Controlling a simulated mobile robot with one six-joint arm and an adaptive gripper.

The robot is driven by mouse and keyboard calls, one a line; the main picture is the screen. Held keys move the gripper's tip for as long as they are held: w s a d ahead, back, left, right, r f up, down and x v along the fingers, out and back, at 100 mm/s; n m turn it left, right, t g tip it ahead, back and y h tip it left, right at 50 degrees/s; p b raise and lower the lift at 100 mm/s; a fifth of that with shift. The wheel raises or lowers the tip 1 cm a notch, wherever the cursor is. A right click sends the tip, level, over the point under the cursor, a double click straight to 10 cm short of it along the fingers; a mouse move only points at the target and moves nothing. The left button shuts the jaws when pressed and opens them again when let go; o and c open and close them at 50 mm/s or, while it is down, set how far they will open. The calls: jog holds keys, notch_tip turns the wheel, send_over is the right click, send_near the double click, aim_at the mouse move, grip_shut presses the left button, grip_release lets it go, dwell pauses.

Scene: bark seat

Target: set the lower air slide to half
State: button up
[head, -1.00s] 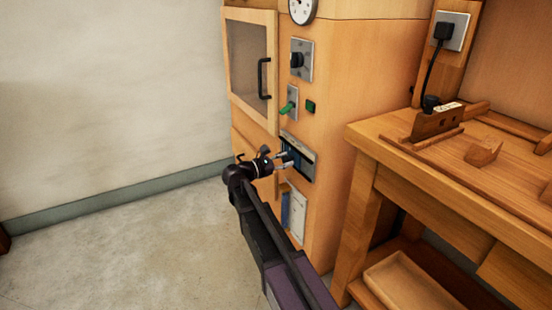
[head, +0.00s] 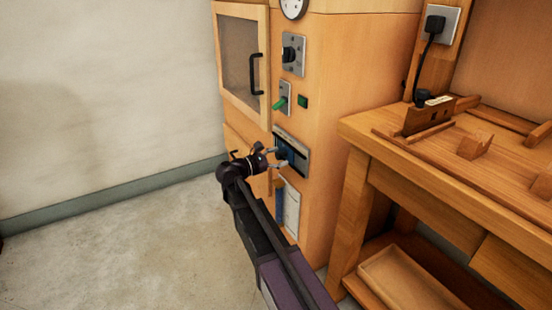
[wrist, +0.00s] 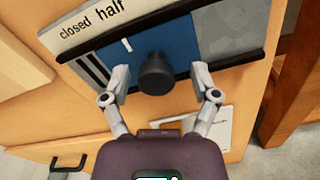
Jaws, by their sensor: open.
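The lower air slide (head: 291,153) is a blue plate in dark rails on the wooden cabinet front. In the wrist view the blue plate (wrist: 181,42) carries a round black knob (wrist: 156,75) and a short white mark. The label strip above (wrist: 75,33) reads "closed" and "half"; its right part is cut off. The white mark lies below the right end of "half". Dark slots show left of the plate. My gripper (head: 279,157) is at the slide. In the wrist view my gripper (wrist: 160,82) is open, one finger on each side of the knob, with gaps.
Above the slide are a green lever (head: 280,103), a dark green button (head: 303,101) and a black rotary knob (head: 289,54). A glazed door (head: 243,55) is at upper left. A white sheet (head: 292,210) hangs below. A wooden workbench (head: 365,130) stands close at right.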

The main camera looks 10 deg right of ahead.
jog(key=v, duration=1.1)
jog(key=shift+a, duration=0.35)
jog(key=shift+s, duration=0.2)
jog(key=s+d+f+m+g+y+p, duration=0.45)
jog(key=s+d+m+y+p, duration=0.2)
jog(key=s+d, duration=0.2)
jog(key=s+f+m+g+y+p, duration=0.1)
jog(key=s+m+y+p, duration=0.5)
jog(key=s+m+y, duration=0.6)
notch_tip(320, 180, up, 38)
jog(key=h+p, duration=0.1)
jog(key=p, duration=3.7)
jog(key=shift+s+f, duration=0.2)
jog(key=shift+s, duration=0.1)
jog(key=shift+a+n, duration=0.1)
jog(key=shift+n, duration=0.15)
